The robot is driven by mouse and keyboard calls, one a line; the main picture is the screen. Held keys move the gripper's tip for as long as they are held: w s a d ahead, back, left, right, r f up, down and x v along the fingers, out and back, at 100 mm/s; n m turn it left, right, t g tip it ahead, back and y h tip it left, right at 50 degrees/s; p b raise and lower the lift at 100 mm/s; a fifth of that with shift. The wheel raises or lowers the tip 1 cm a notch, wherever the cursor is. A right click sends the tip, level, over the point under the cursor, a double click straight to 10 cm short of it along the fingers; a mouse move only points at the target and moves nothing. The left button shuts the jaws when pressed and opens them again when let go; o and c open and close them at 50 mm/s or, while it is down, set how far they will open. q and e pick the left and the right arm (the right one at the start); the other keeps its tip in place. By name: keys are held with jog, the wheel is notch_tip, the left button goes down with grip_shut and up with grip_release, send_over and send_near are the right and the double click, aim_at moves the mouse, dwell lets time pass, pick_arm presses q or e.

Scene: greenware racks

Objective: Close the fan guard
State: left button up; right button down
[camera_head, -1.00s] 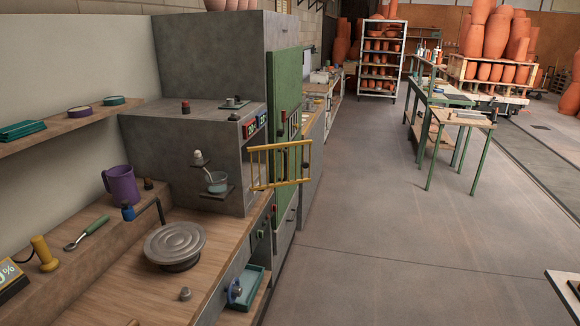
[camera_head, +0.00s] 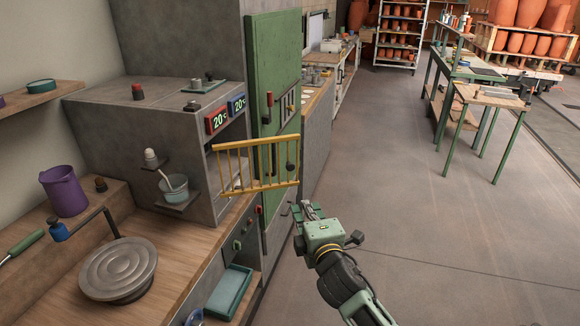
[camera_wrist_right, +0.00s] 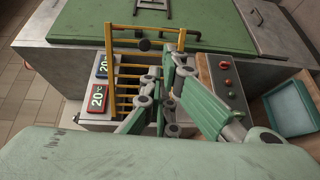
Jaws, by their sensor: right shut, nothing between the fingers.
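The fan guard is a yellow barred frame (camera_head: 257,167) on the front of the grey cabinet (camera_head: 150,115). It stands swung open, sticking out to the right from the cabinet's open front. In the right wrist view the yellow guard (camera_wrist_right: 110,60) rises upright just beyond and left of the fingers, partly hidden by them. My right gripper (camera_head: 303,211) is shut and empty, below and just right of the guard's outer end; it also shows in the right wrist view (camera_wrist_right: 170,80). I cannot tell whether it touches the guard. My left gripper is not in view.
Two 20 °C displays (camera_head: 227,114) sit above the opening. A green door (camera_head: 275,70) with dark handles stands behind the guard.

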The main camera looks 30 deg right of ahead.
jog(key=r, duration=0.2)
jog(key=p, duration=0.3)
send_near(291, 169)
jog(key=x, duration=0.5)
jog(key=shift+f, duration=0.1)
jog(key=shift+x, duration=1)
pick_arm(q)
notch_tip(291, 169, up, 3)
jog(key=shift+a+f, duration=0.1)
